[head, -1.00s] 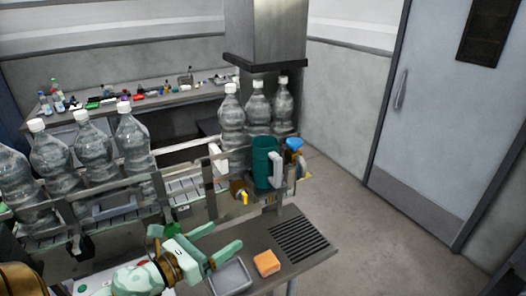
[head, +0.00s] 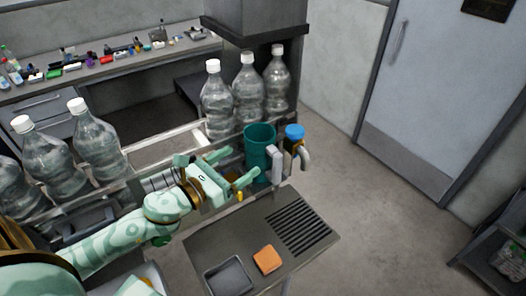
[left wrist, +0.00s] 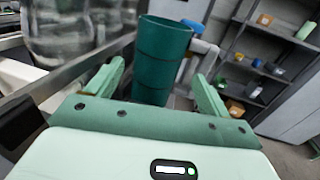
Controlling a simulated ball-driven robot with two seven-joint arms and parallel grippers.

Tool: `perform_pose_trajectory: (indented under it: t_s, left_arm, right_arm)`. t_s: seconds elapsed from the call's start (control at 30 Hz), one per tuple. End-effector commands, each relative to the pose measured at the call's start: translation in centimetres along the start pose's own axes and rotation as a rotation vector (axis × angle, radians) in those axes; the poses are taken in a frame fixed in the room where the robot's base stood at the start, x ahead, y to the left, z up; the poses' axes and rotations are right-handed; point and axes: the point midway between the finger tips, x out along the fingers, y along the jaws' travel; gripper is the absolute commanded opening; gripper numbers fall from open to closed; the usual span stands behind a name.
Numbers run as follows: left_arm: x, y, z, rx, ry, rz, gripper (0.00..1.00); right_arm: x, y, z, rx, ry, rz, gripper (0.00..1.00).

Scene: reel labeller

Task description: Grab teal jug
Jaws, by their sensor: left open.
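The teal jug (head: 259,150) stands upright at the far end of the bench, just past the conveyor rail, with a pale grey handle (head: 277,165) on its right side. My left gripper (head: 238,166) is open, with its fingers pointing at the jug from the left. In the left wrist view the jug (left wrist: 158,62) shows between and beyond the two open fingers (left wrist: 160,88). My right gripper is not in view.
A sponge (head: 267,259), grey tray (head: 230,275) and drain grille (head: 299,222) are on the bench in front.

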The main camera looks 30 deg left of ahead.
Motion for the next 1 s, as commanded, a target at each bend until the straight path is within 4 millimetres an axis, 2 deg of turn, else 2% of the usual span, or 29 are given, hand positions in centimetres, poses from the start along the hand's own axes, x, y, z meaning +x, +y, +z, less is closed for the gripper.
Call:
perform_pose_trajectory:
  t_s: [0.1,0.33,0.6,0.87,0.9,1.0]
  left_arm:
    - [2.2,0.0,0.3,0.0,-0.003,0.001,0.8]
    - [4.1,0.1,0.0,0.0,-0.001,0.001,0.8]
    - [8.2,0.2,-0.3,-0.001,-0.001,0.001,0.8]
    - [8.6,0.1,-0.5,0.0,0.001,-0.001,0.8]
    - [8.6,0.1,-0.5,0.0,0.001,-0.001,0.75]
    - [8.6,0.1,-0.5,0.0,0.001,0.0,0.48]
  right_arm:
    - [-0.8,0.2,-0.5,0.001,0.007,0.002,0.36]
    - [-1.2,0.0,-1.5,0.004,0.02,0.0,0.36]
    - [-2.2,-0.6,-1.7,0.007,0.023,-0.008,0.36]
    - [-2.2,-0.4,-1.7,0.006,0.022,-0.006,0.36]
    - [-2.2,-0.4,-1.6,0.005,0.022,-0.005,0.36]
    - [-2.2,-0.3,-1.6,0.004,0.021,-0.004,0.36]
